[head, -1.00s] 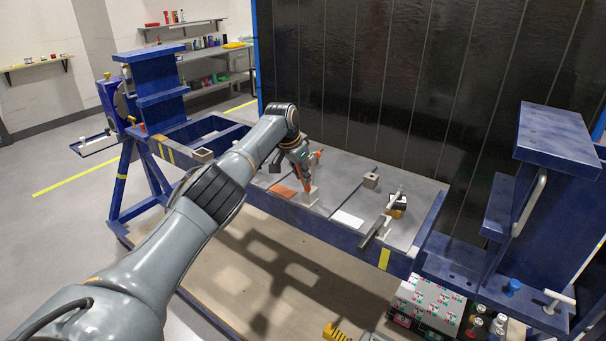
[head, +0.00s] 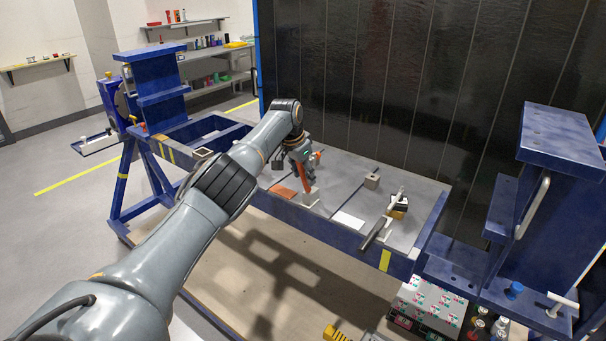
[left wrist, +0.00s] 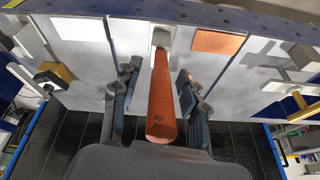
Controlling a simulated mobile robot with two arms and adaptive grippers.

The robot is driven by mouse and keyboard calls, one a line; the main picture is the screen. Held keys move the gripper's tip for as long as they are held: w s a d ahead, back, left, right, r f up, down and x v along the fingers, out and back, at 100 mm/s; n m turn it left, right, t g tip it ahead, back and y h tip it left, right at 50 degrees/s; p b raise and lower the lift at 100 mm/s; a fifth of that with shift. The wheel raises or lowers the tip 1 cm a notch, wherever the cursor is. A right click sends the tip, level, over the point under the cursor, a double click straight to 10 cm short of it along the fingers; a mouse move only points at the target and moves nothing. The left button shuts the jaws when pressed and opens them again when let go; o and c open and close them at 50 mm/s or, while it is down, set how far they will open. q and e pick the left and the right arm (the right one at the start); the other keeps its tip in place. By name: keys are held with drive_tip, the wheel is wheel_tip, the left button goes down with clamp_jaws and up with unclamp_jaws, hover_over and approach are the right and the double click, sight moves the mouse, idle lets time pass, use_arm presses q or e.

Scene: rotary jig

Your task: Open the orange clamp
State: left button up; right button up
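The orange clamp (head: 307,183) stands on a pale block on the grey plate of the blue jig. In the left wrist view its long orange handle (left wrist: 162,95) points toward my gripper, with its far end at a pale base. My left gripper (head: 303,158) is over the clamp. In the left wrist view the two fingers of my left gripper (left wrist: 155,92) are spread, one on each side of the handle, with a visible gap on both sides. The gripper partly hides the clamp in the head view. My right gripper is not in view.
An orange flat patch (head: 284,192) and a white patch (head: 348,219) lie on the plate. A small block (head: 371,181) and another clamp with a long bar (head: 376,232) stand to the right. A black panel (head: 400,80) rises behind the jig.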

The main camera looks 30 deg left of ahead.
use_arm(q)
drive_tip(key=shift+r, duration=0.15)
drive_tip(key=shift+s+a+r, duration=0.1)
drive_tip(key=shift+s+r, duration=0.1)
drive_tip(key=shift+r, duration=0.3)
drive_tip(key=v, duration=1)
drive_tip(key=shift+r, duration=0.3)
drive_tip(key=shift+s, duration=0.1)
